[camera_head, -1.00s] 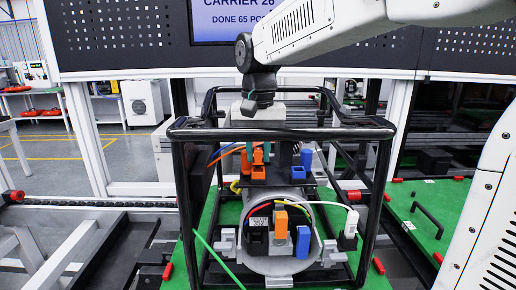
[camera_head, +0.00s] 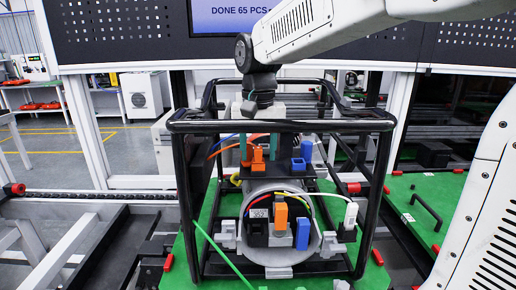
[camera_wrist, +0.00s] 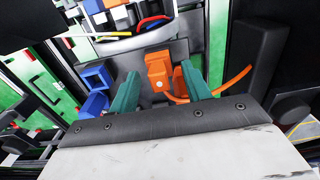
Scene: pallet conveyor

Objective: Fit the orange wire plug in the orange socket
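My gripper (camera_wrist: 160,88) has two teal fingers, set apart, pointing down over the black shelf on the drum-like unit. They also show in the head view (camera_head: 258,152). Between them, in the wrist view, is an orange block (camera_wrist: 158,70). Beside it, closer to the right finger, is a smaller orange piece (camera_wrist: 179,82) with an orange wire (camera_wrist: 235,82) running right, apparently the plug. Whether a finger touches it I cannot tell. In the head view, orange parts (camera_head: 257,162) show on the shelf. Another upright orange block (camera_head: 281,216) stands lower, in the drum's opening; which is the socket is unclear.
A black tube cage (camera_head: 280,127) surrounds the unit and my gripper. Blue blocks stand on the shelf (camera_head: 304,157) and in the drum opening (camera_head: 303,233). A white plug (camera_head: 350,215) is at the right. A green wire (camera_head: 220,255) crosses the front left.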

